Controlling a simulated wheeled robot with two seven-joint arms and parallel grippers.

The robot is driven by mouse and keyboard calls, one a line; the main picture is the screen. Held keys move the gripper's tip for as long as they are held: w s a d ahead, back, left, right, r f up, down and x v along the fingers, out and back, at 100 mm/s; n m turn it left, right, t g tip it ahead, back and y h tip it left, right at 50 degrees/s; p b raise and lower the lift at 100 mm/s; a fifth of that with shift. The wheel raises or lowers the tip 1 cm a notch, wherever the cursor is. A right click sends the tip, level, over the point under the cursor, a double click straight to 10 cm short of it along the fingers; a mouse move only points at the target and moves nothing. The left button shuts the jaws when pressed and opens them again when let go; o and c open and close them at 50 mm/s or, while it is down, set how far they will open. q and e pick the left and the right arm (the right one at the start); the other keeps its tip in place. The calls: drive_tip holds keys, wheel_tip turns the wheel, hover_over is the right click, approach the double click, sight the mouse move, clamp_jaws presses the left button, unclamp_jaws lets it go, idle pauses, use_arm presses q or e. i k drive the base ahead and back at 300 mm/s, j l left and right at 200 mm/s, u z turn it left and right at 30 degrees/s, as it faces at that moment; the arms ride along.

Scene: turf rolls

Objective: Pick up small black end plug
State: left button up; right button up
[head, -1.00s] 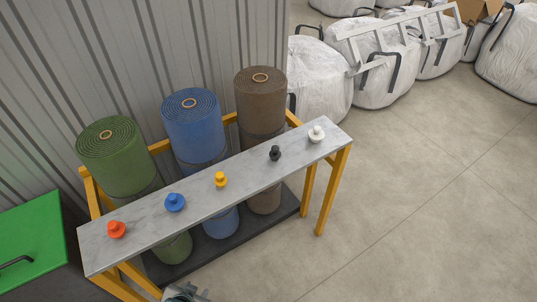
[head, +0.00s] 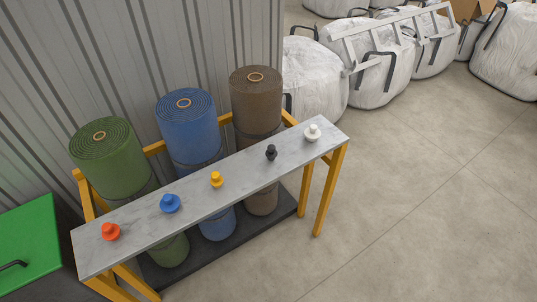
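The small black end plug (head: 271,153) stands upright on the grey marble-look shelf (head: 245,165), right of the middle. The yellow plug (head: 217,180) is to its left and the white plug (head: 312,132) to its right. A blue plug (head: 170,203) and an orange-red plug (head: 111,232) stand further left on the same shelf. Neither of my grippers shows in the head view.
Behind the shelf stand a green roll (head: 106,165), a blue roll (head: 186,122) and a brown roll (head: 256,100) in a yellow frame (head: 327,195). A green-topped box (head: 28,240) is at left. White bulk bags (head: 380,80) lie at back right. The floor (head: 430,210) at right is clear.

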sight(271, 153)
drive_tip(key=u, duration=0.3)
drive_tip(key=i+l+u, duration=0.1)
drive_tip(key=l+u, duration=0.5)
drive_tip(key=i+l+u, duration=0.15)
drive_tip(key=l, duration=0.95)
drive_tip(key=l+u, duration=0.15)
drive_tip(key=l, duration=0.9)
